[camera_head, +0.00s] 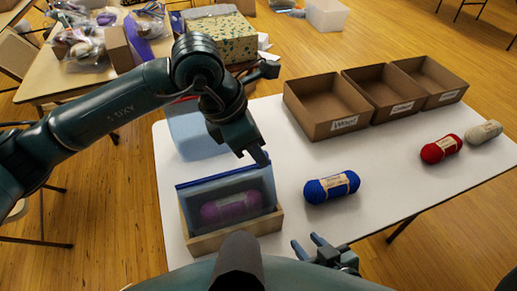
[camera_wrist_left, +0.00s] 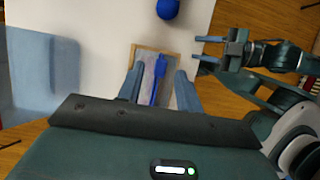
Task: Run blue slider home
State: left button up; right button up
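A clear zip bag (camera_head: 262,181) with a blue strip (camera_head: 222,176) along its top stands in a shallow wooden tray (camera_head: 235,236). A purple yarn skein (camera_head: 231,207) shows inside the bag. My left gripper (camera_head: 258,160) is just above the right end of the blue strip. In the left wrist view its two fingers (camera_wrist_left: 158,92) are apart, with the blue strip (camera_wrist_left: 156,88) between them and a gap on each side. The slider cannot be clearly told from the strip. My right gripper (camera_head: 308,246) is open and empty at the table's front edge, right of the tray.
A blue yarn skein (camera_head: 332,187) lies right of the tray. A pale blue bin (camera_head: 190,135) stands behind it. Cardboard boxes (camera_head: 327,106) line the back right; red (camera_head: 441,148) and beige (camera_head: 483,133) skeins lie farther right. The white table (camera_head: 385,185) is clear between.

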jog(key=shift+a+f+b, duration=0.1)
jog(key=shift+f+b, duration=0.2)
jog(key=shift+b, duration=0.2)
pick_arm(q)
jog(key=v, duration=1.1)
jog(key=shift+r, duration=0.1)
